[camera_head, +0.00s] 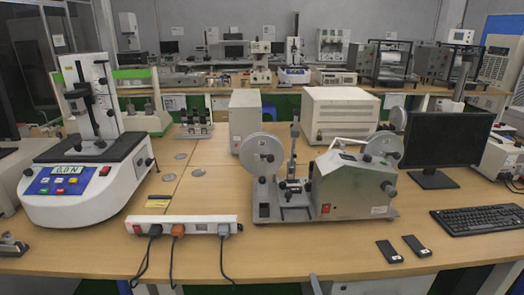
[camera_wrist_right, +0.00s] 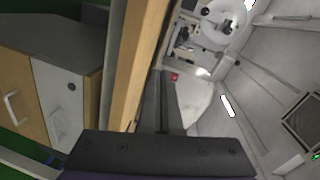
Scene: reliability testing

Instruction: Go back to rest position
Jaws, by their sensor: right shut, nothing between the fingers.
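My right gripper (camera_wrist_right: 166,80) shows in the right wrist view, its dark fingers together and empty, beside the wooden table edge. In the head view, only a small grey tip at the bottom edge, near the middle, may belong to it. The wooden table (camera_head: 90,248) spans the head view. The silver test machine (camera_head: 352,188) with reels stands on it, right of the middle. No gripper touches anything on the table.
A white force tester (camera_head: 85,190) stands at the left. A power strip (camera_head: 181,225) with cables lies near the front. Two dark phones (camera_head: 416,245), a keyboard (camera_head: 478,219) and a monitor (camera_head: 437,140) are at the right. Drawers (camera_wrist_right: 60,90) show in the wrist view.

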